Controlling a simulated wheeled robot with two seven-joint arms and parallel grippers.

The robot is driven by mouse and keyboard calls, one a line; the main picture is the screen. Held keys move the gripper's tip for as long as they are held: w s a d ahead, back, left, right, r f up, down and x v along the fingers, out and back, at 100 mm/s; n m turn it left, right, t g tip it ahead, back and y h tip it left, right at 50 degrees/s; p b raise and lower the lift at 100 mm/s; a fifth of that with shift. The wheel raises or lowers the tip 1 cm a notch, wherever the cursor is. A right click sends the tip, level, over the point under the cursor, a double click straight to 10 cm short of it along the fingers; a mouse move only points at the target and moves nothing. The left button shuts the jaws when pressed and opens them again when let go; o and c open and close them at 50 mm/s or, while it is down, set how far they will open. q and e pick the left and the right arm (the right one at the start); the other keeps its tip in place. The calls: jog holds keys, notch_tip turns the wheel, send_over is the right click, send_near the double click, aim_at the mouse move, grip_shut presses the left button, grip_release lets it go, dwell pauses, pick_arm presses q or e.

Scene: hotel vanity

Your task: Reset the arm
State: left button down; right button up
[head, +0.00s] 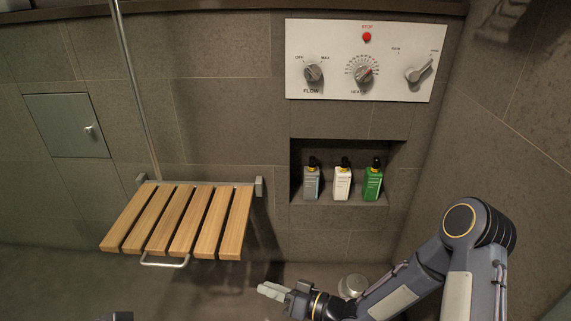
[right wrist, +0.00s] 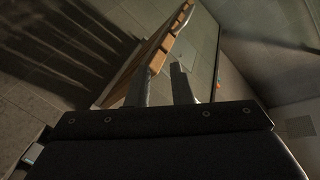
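My right arm comes in from the right in the head view. Its gripper (head: 272,291) is low in front of the wall, below and to the right of the wooden slatted seat (head: 181,222). In the right wrist view its two fingers (right wrist: 163,88) stand apart with nothing between them, and the seat's wooden edge (right wrist: 158,50) shows beyond them. My left gripper cannot be made out; only a small dark piece shows at the bottom edge of the head view.
A niche holds a grey, a white (head: 342,181) and a green bottle (head: 373,182). Above it is a white control panel (head: 362,101) with knobs, a lever and a red stop button (head: 367,37). A metal hatch (head: 67,126) is at left. A round metal object (head: 353,285) is behind my right forearm.

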jog(key=w+d+r+t+h, duration=0.1)
jog(key=w+d+r+h, duration=0.15)
jog(key=d, duration=0.25)
jog(key=w+d+r+h, duration=0.1)
jog(key=w+d+h, duration=0.1)
jog(key=d+h, duration=0.25)
jog(key=s+d+r+m+h+p, duration=0.1)
jog(key=s+d+r+h, duration=0.15)
jog(key=d, duration=0.35)
jog(key=s+d+r+m+h, duration=0.1)
jog(key=d+r+m+h, duration=0.15)
jog(key=d, duration=0.35)
jog(key=s+d+r+m+g, duration=0.1)
jog(key=s+r, duration=0.3)
jog(key=s, duration=0.5)
jog(key=s+d+r+m+g, duration=0.15)
jog(key=s+r, duration=0.25)
jog(key=s, duration=0.5)
notch_tip(320, 180, up, 38)
jog(key=p, duration=3.8)
jog(key=shift+s+p, duration=0.35)
jog(key=shift+p, duration=0.05)
